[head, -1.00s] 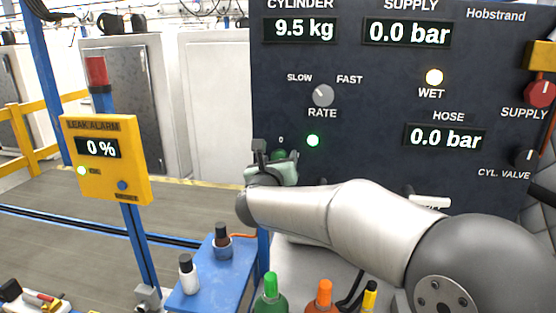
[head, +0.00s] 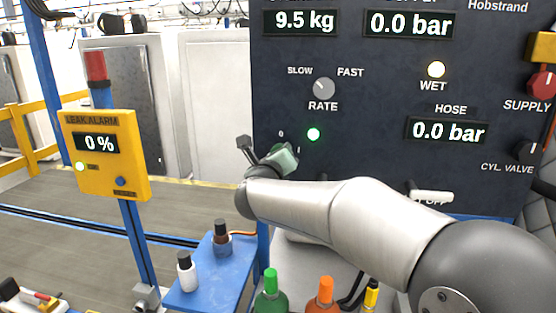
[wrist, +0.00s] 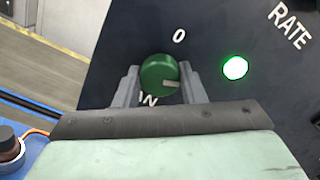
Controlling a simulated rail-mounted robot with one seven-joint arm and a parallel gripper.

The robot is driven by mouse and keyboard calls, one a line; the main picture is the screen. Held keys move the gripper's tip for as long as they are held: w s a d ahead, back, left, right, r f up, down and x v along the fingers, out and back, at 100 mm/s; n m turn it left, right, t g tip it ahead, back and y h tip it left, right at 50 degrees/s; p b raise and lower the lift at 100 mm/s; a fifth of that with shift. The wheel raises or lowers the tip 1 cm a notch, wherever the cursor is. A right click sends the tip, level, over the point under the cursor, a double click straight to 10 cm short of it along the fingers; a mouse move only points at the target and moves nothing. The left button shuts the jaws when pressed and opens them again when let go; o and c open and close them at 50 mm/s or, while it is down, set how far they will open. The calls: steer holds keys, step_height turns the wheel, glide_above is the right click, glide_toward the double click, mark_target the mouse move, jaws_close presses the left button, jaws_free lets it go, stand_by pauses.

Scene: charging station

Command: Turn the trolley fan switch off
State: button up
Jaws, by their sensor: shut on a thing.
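The fan switch is a round green knob (wrist: 158,73) on the dark panel, its white pointer mark aimed to the lower right in the wrist view, away from the "0" mark above it. My gripper (wrist: 160,80) is shut on the knob, one grey finger at each side. A green lamp (wrist: 235,68) beside the knob is lit; it also shows in the head view (head: 313,134). In the head view my gripper (head: 264,147) is tilted against the panel and hides the knob; "0" and "I" marks show around it. The "FAN" label is partly hidden by a finger.
The panel (head: 385,155) also carries a RATE knob (head: 324,88) above and a red SUPPLY knob (head: 541,83) at the right. A yellow leak alarm box (head: 105,155) stands at the left. A blue shelf (head: 198,285) with bottles is below my gripper.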

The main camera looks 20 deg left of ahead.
steer(key=shift+f+n+p, duration=0.1)
steer(key=shift+n+p, duration=0.9)
steer(key=shift+n, duration=5.9)
steer(key=o, duration=1)
steer(key=s+d+b, duration=0.2)
steer(key=s+b, duration=0.2)
steer(key=s, duration=1.3)
steer(key=shift+s+d, duration=0.15)
